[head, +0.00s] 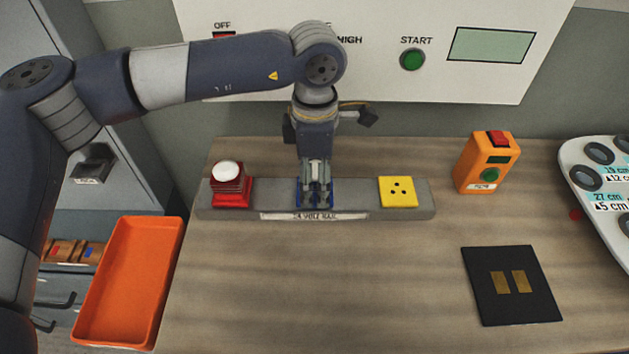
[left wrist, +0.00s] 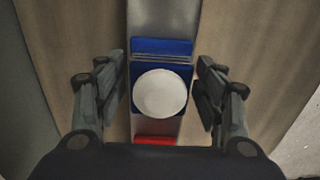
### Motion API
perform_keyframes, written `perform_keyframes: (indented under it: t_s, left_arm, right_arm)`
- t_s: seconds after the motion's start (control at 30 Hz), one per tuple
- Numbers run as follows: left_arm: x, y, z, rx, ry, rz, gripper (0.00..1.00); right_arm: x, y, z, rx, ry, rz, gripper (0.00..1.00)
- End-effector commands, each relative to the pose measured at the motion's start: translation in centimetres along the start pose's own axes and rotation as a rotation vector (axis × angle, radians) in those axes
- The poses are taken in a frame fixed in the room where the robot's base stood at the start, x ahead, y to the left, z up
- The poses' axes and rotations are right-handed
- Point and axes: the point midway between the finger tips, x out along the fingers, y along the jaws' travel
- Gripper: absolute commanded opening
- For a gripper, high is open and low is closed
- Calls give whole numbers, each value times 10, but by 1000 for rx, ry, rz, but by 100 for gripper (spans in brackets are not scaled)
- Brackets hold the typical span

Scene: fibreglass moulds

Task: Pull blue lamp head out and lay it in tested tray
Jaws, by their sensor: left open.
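The blue lamp head (left wrist: 161,61) has a round white lens (left wrist: 159,93) on top and sits upright in the grey rail (head: 270,200). In the head view only slivers of its blue sides (head: 299,192) show behind my gripper. My left gripper (head: 315,195) points down over it, open. In the left wrist view its fingers (left wrist: 160,90) stand on either side of the lamp head, with gaps between them and it. An orange tray (head: 163,285) at the lower left is empty; I cannot read a label on it. My right gripper is not in view.
A red lamp head (head: 231,186) sits left on the rail, a yellow socket (head: 398,191) right. A panel (head: 380,50) stands behind. The front middle of the table is clear.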

Motion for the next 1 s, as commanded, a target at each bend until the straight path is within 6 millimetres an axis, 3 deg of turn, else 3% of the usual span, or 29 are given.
perform_keyframes:
  t_s: [0.27, 0.5, 0.53, 1.0]
  left_arm:
    - [0, 0, 0, 0, 0, 0, 63]
    - [0, 0, 0, 0, 0, 0, 9]
    - [0, 0, 0, 0, 0, 0, 5]
    - [-12, 0, 0, 0, 0, 1, 5]
  right_arm:
    - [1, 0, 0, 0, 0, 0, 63]
    - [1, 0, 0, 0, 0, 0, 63]
    - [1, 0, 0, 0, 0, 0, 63]
    - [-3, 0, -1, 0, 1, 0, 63]
